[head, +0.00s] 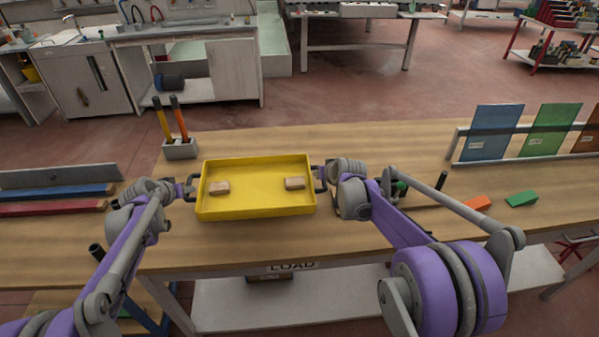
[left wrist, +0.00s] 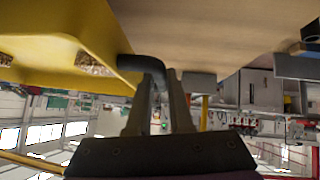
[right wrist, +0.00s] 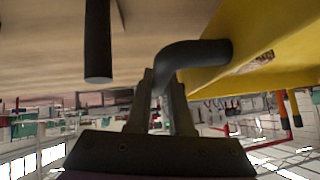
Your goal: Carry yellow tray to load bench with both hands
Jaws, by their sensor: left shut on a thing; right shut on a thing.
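The yellow tray (head: 255,207) is at the load bench (head: 240,240), over its wooden top near the front edge; I cannot tell whether it touches the top. It looks roughly level and holds two small tan blocks (head: 219,188) (head: 294,183). My left gripper (head: 187,190) is shut on the dark handle at the tray's left end; the left wrist view shows this handle (left wrist: 150,65) between the fingers. My right gripper (head: 322,178) is shut on the handle at the right end; the right wrist view shows that handle (right wrist: 190,52) between the fingers.
A grey holder (head: 180,149) with yellow and orange handled tools stands behind the tray's left. Blue and red bars (head: 55,192) lie at the left. Blue and green glass panels (head: 492,132) stand in a rack at the right. Orange (head: 478,202) and green (head: 521,199) wedges lie before it.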

